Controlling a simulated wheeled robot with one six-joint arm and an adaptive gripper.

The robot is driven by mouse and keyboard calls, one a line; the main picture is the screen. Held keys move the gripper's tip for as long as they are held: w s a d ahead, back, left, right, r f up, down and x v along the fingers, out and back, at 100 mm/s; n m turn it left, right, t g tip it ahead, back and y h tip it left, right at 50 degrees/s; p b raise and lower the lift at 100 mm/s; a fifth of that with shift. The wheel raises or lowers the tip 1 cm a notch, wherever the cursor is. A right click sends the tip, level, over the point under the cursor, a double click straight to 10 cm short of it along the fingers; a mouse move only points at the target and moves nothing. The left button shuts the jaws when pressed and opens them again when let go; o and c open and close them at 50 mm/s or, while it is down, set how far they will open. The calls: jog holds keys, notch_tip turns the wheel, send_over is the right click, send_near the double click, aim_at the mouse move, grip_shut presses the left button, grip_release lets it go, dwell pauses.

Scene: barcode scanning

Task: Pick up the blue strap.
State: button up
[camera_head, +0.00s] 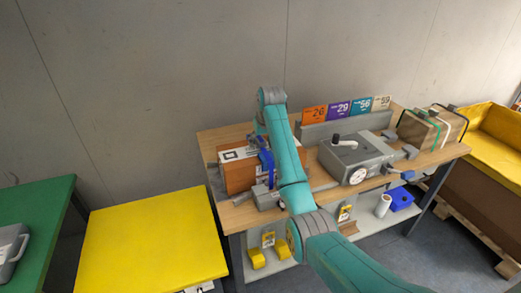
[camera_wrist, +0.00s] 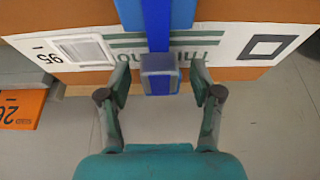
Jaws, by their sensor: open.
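The blue strap (camera_wrist: 158,22) runs over the side of a brown cardboard box (camera_wrist: 228,73) with a white label, and a grey-blue buckle (camera_wrist: 160,75) is on it. In the wrist view my gripper (camera_wrist: 159,72) is open, with one finger on each side of the buckle and a gap on both sides. In the head view the strap (camera_head: 266,160) shows on the right part of the box (camera_head: 240,179), beside my arm. My gripper's fingers are hard to make out there.
A grey machine (camera_head: 355,158) stands right of the box on the wooden table (camera_head: 330,197). Several coloured number cards (camera_head: 338,109) stand behind it. A strapped carton (camera_head: 428,128) is at the table's right end. A yellow table (camera_head: 150,240) is at the left.

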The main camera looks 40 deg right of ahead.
jog(key=shift+w+f, duration=0.15)
jog(key=shift+f, duration=0.25)
grip_shut()
jog(key=shift+r, duration=0.1)
